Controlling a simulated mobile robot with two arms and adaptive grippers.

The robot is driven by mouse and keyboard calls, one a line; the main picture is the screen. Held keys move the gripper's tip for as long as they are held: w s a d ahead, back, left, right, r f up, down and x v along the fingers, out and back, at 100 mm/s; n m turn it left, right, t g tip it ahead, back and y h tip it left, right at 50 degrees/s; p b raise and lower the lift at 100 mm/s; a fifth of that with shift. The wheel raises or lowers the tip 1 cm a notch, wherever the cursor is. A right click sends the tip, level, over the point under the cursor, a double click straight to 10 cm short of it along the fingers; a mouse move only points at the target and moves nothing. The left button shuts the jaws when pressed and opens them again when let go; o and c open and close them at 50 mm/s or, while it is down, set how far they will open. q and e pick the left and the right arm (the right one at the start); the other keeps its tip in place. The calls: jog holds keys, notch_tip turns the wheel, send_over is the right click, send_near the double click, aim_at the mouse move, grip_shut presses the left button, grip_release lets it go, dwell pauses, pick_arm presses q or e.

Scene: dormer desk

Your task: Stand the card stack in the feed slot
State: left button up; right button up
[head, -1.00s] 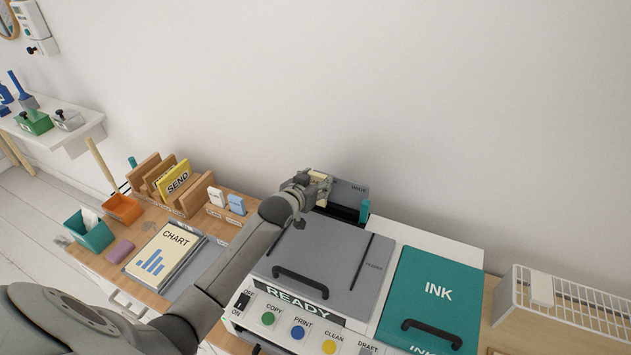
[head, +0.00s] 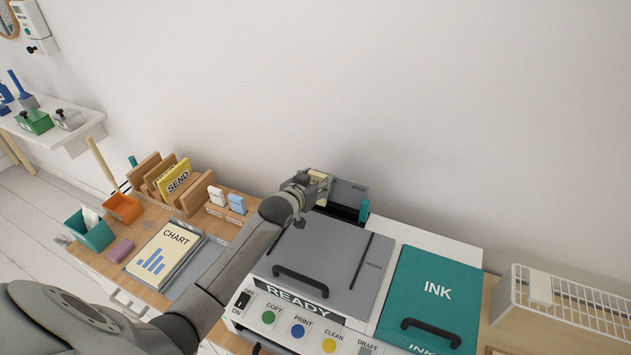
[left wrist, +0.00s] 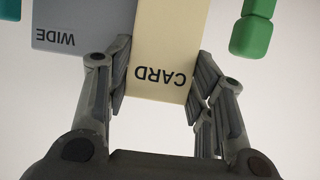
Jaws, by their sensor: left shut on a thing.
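My left gripper (head: 307,190) is at the back left of the printer's grey lid, shut on the cream card stack (head: 319,177). In the left wrist view the stack (left wrist: 165,45), marked CARD, sits between both fingers of the gripper (left wrist: 160,80). A grey panel marked WIDE (head: 349,192) stands right beside the stack; it also shows in the left wrist view (left wrist: 75,28). A dark feed area (head: 345,213) lies at the panel's foot. The arm and gripper hide the stack's lower end, so I cannot tell whether it is in the slot. My right gripper is not in view.
The printer's grey lid (head: 325,262) and teal INK lid (head: 437,290) lie in front. A teal upright piece (head: 364,210) stands beside the feed area. A wooden sorter (head: 151,168), CHART tray (head: 160,250) and pots are left. A white wire rack (head: 565,305) is right.

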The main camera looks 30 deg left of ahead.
pick_arm(q)
jog(key=shift+f+b, duration=1.6)
jog(key=shift+f, duration=0.9)
jog(key=shift+r, duration=0.1)
notch_tip(320, 180, up, 4)
jog(key=p, duration=0.4)
jog(key=shift+p, duration=0.6)
dwell(1.6)
jog(key=shift+f+b, duration=1.45)
jog(key=shift+f, duration=0.5)
jog(key=o, duration=1.1)
